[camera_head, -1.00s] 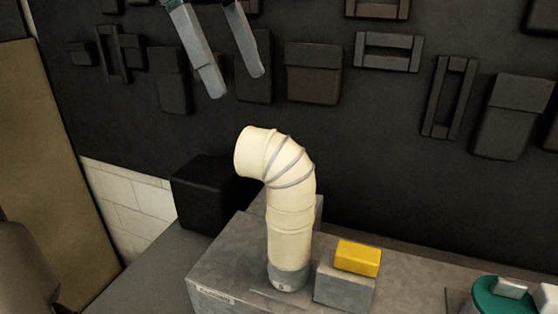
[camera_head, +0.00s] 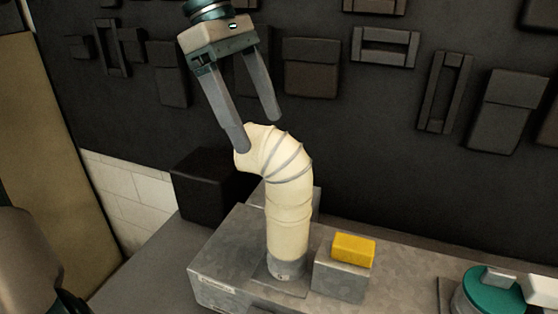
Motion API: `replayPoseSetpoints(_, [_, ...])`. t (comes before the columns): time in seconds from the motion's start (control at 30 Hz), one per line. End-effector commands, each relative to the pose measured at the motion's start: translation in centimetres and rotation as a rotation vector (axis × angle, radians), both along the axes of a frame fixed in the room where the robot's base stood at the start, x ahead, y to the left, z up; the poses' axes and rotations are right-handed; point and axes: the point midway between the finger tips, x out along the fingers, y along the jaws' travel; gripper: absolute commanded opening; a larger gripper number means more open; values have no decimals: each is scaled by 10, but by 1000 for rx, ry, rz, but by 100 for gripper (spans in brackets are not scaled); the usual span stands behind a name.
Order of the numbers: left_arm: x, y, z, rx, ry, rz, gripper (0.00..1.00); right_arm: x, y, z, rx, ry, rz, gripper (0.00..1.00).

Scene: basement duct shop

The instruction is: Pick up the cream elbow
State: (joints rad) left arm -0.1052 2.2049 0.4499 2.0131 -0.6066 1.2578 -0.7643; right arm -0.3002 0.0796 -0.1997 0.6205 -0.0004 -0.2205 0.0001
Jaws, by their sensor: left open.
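The cream elbow (camera_head: 288,205) stands upright on a grey metal collar (camera_head: 286,268). Its upper part bends over to the left, with grey seams around the bend. My left gripper (camera_head: 259,136) comes down from above and is open. One finger is in front of the elbow's open upper end and hides part of it. The other finger is behind and above the bend. I cannot tell whether either finger touches the elbow. My right gripper is not in view.
A yellow block (camera_head: 353,249) sits on a small metal block (camera_head: 340,280) right of the elbow. A black box (camera_head: 203,187) stands behind left. A teal round object (camera_head: 490,292) is at the lower right. Dark panels line the wall (camera_head: 390,170) behind.

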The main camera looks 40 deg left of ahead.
Motion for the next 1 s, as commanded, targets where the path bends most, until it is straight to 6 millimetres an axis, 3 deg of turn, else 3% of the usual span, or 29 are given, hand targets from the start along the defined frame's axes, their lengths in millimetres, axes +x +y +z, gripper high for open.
replayPoseSetpoints(0.3, [3,-13,-32,0,1,0,83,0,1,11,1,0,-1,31])
replayPoseSetpoints(0.7, [3,-15,-34,-1,0,0,83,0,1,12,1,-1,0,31])
replayPoseSetpoints(1.0, [5,-31,-53,1,5,-2,83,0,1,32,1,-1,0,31])
